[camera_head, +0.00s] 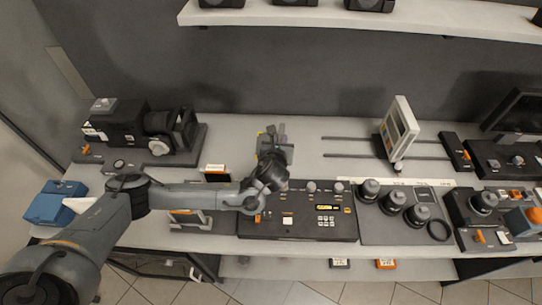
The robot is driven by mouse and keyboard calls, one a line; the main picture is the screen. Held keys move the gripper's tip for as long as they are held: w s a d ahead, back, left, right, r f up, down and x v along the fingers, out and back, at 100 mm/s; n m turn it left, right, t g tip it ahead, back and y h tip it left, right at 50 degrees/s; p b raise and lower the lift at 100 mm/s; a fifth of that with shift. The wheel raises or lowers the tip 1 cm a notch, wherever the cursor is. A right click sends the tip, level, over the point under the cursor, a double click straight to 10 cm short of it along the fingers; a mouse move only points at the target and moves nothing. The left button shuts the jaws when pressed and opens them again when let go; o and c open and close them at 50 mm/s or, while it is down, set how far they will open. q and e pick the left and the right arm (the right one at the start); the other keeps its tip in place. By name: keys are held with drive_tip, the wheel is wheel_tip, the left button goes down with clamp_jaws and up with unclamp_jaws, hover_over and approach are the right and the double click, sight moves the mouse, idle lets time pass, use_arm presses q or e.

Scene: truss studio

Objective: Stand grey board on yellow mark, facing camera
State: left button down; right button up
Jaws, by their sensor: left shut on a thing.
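The grey board (284,155) is near the middle of the bench, just beyond the wrist of my left arm. My left gripper (274,134) is shut on the board, with the wrist hiding part of it. I cannot tell whether the board touches the bench or which way it faces. A small bit of yellow (258,133) shows at its left edge; most of the yellow mark is hidden or too small to make out. A black camera (125,122) stands on a dark base at the left. My right gripper is not in view.
A black control panel (300,225) lies in front of the board. A white-framed panel (400,128) stands by two rails at the right. Several lenses (393,200) sit on a grey tray. A blue box (55,202) is at the left. Bare bench (235,140) lies between camera and board.

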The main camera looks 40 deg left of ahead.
use_arm(q)
drive_tip(key=a+b, duration=0.1)
drive_tip(key=w+a+f+b, duration=0.1)
drive_tip(key=b, duration=0.1)
drive_tip(key=shift+w+a+n+g+y, duration=0.2)
drive_tip(key=shift+w+n+g+y, duration=0.1)
drive_tip(key=shift+n+y, duration=0.1)
drive_tip(key=shift+w+a+r+b, duration=0.1)
drive_tip(key=shift+w+a+b, duration=0.15)
drive_tip(key=shift+a+b, duration=0.15)
drive_tip(key=w+a+f+b, duration=0.1)
drive_tip(key=w+a+f, duration=0.6)
drive_tip(key=f, duration=0.3)
drive_tip(key=shift+w+a+f, duration=0.3)
drive_tip(key=shift+a+f, duration=0.05)
drive_tip(key=shift+a, duration=0.4)
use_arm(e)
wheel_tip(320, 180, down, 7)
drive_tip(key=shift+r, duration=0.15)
use_arm(q)
drive_tip(key=shift+f+b, duration=0.15)
drive_tip(key=shift+b, duration=0.15)
drive_tip(key=c, duration=1)
unclamp_jaws()
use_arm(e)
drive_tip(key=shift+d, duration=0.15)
